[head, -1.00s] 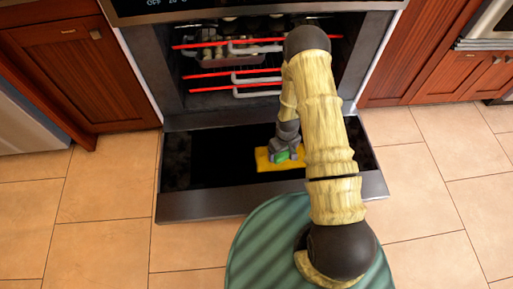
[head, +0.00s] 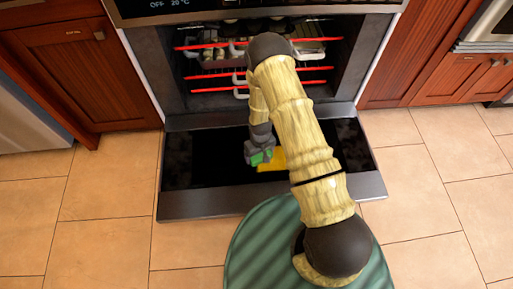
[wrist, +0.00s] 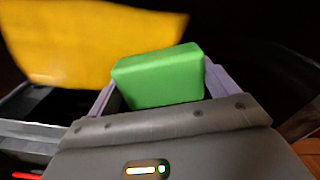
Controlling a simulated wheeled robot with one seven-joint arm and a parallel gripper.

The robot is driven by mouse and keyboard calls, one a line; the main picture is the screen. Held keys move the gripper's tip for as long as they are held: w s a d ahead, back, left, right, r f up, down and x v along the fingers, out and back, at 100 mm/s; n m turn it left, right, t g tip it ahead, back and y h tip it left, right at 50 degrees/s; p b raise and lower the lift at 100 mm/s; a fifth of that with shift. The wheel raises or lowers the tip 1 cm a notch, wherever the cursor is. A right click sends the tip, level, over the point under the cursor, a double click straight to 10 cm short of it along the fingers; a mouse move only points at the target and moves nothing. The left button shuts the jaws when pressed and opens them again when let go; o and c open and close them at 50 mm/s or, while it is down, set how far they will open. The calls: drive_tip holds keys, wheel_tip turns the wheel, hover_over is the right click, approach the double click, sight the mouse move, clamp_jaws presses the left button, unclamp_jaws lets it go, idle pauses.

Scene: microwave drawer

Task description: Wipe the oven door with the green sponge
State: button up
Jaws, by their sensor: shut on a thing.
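The oven door (head: 205,172) is folded down flat in the head view, with a dark inner face and a grey metal edge. My gripper (head: 259,154) is over the middle of this face and shut on the green sponge (head: 263,157). In the wrist view the sponge (wrist: 158,77) sits between the two fingers. A flat yellow patch (head: 275,161) shows on the door just right of the sponge, partly hidden by my arm. The patch also fills the upper left of the wrist view (wrist: 80,45). I cannot tell whether the sponge touches the door.
The oven cavity behind the door is open, with glowing red heating bars (head: 215,90) and racks with items on them. Wooden cabinets (head: 75,75) stand on both sides. The tiled floor (head: 100,200) is clear to the left and right of the door.

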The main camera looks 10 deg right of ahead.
drive_tip(key=shift+a+r+p, duration=0.2)
drive_tip(key=shift+r+p, duration=0.25)
drive_tip(key=shift+r, duration=0.2)
drive_tip(key=shift+a+r+p, duration=0.2)
drive_tip(key=shift+r+p, duration=0.25)
drive_tip(key=shift+r, duration=0.15)
wheel_tip(320, 180, up, 6)
drive_tip(key=p, duration=0.4)
drive_tip(key=shift+f+p, duration=0.25)
drive_tip(key=shift+p, duration=0.1)
drive_tip(key=w+d+r+m+p, duration=0.1)
drive_tip(key=d+r, duration=0.3)
drive_tip(key=r, duration=0.7)
drive_tip(key=w+d+r+m, duration=0.3)
drive_tip(key=d+r, duration=0.2)
drive_tip(key=r, duration=0.5)
drive_tip(key=shift+r+p, duration=0.4)
drive_tip(key=shift+w, duration=0.1)
